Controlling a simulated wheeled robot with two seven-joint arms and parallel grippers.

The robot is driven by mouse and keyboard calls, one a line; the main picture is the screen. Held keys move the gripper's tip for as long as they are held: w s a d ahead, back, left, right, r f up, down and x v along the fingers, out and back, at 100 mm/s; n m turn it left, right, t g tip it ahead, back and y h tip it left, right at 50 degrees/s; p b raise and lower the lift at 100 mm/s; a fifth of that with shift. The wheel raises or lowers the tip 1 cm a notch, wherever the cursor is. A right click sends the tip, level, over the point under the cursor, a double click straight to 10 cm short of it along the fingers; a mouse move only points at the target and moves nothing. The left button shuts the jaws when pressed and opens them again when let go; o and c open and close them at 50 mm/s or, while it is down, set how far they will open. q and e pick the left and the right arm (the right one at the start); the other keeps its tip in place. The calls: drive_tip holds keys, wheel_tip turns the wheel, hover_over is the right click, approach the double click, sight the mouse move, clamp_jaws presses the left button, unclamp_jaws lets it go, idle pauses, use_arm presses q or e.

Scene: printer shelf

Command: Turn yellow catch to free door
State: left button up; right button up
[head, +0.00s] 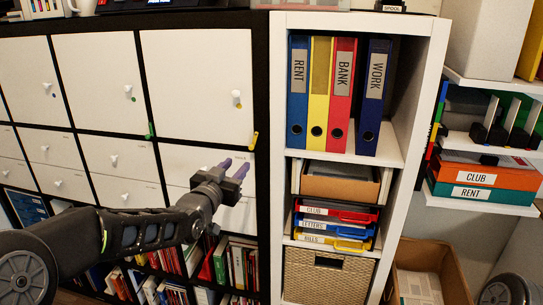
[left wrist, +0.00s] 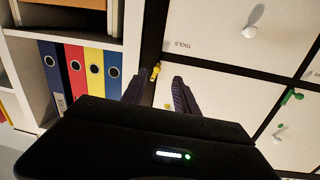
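The yellow catch (head: 253,141) is a small piece on the dark frame at the lower right corner of a large white door (head: 196,85) with a white knob. In the left wrist view the yellow catch (left wrist: 155,72) shows near the fingertips, between them in the picture. My left gripper (head: 235,166) is open and empty, its two fingers apart, just below and left of the catch in the head view. The fingers (left wrist: 158,82) do not visibly touch the catch. My right gripper is out of view.
A green catch (head: 150,130) sits by the door's lower left corner. A white shelf (head: 279,200) with several binders stands right of the cabinet. An open cardboard box (head: 455,265) is at the lower right.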

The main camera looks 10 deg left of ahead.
sight(250, 149)
use_arm(q)
drive_tip(key=shift+m, duration=0.3)
drive_tip(key=w+p, duration=0.1)
drive_tip(key=w, duration=0.1)
drive_tip(key=w+d, duration=0.1)
drive_tip(key=w, duration=0.2)
drive_tip(key=w+p, duration=0.1)
drive_tip(key=w, duration=0.2)
drive_tip(key=shift+d+r+p, duration=0.3)
drive_tip(key=shift+r, duration=0.1)
drive_tip(key=shift+c, duration=0.2)
clamp_jaws()
